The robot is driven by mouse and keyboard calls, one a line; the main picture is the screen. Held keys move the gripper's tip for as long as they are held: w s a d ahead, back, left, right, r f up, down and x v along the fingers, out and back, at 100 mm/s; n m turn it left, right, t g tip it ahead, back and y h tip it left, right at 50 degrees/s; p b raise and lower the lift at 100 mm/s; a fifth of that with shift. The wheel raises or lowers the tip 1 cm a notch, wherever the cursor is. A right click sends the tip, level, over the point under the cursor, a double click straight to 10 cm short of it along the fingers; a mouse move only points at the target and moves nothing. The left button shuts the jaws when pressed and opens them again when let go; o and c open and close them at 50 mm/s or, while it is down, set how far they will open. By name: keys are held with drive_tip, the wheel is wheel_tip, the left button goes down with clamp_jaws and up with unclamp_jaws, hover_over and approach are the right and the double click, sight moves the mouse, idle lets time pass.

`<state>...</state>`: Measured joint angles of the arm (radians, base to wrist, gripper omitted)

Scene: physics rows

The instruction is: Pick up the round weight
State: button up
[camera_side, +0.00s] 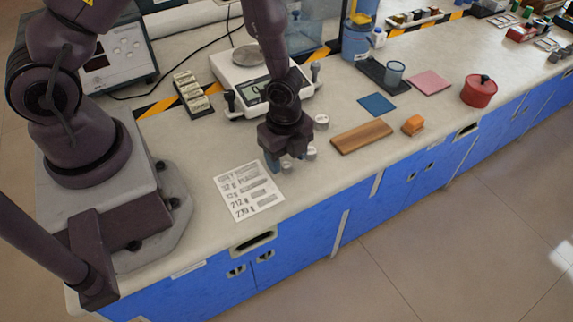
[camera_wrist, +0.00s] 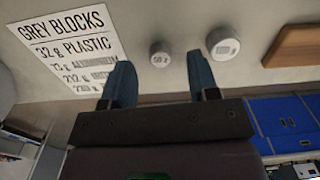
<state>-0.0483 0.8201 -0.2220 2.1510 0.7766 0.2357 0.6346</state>
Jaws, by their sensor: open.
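Round grey weights with labelled pale tops stand on the bench near my gripper (camera_side: 286,163). In the side view one weight (camera_side: 321,121) stands behind and to the right of the gripper, and another (camera_side: 311,152) is close beside its right finger. In the wrist view a smaller round weight (camera_wrist: 160,54) lies beyond the gap between my blue fingers, and a larger one (camera_wrist: 223,43) is beyond the right finger. My gripper (camera_wrist: 160,75) is open, pointing down low over the bench, with nothing seen held. The fingers and wrist partly hide the bench beneath.
A printed sheet (camera_side: 248,190) headed "GREY BLOCKS" lies left of the gripper. A balance (camera_side: 262,88) stands behind it. A wooden board (camera_side: 361,136), orange block (camera_side: 413,125), blue square (camera_side: 377,104) and red pot (camera_side: 479,91) are to the right. The bench's front edge is near.

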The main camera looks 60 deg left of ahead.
drive_tip(key=shift+f, duration=0.9)
drive_tip(key=shift+c, duration=0.5)
drive_tip(key=c, duration=0.9)
drive_tip(key=shift+r, duration=0.1)
